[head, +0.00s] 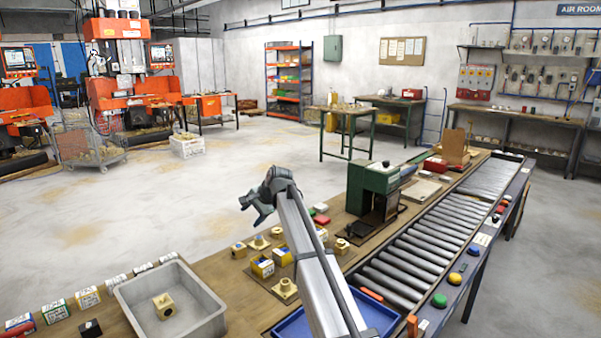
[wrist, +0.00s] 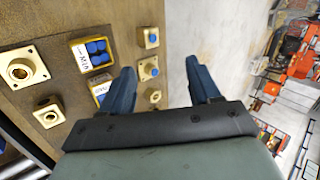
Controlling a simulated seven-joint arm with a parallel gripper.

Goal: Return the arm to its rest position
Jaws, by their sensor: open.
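My gripper (head: 258,206) is raised above the wooden bench (head: 240,298) in the head view, between the grey tray and the green machine. In the wrist view my gripper (wrist: 165,88) has its two dark fingers spread wide apart, with nothing between them. My arm reaches up from the bottom of the head view. Brass fittings (wrist: 24,68) and small yellow boxes with blue contents (wrist: 92,52) lie on the bench below and to the left of the fingers in the wrist view.
A grey tray (head: 205,302) with one brass piece (head: 164,306) stands at the left. A green machine (head: 372,190) and roller conveyor (head: 415,250) are at the right. A blue tray (head: 375,311) lies partly behind my arm. Open floor (head: 200,205) lies beyond the bench.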

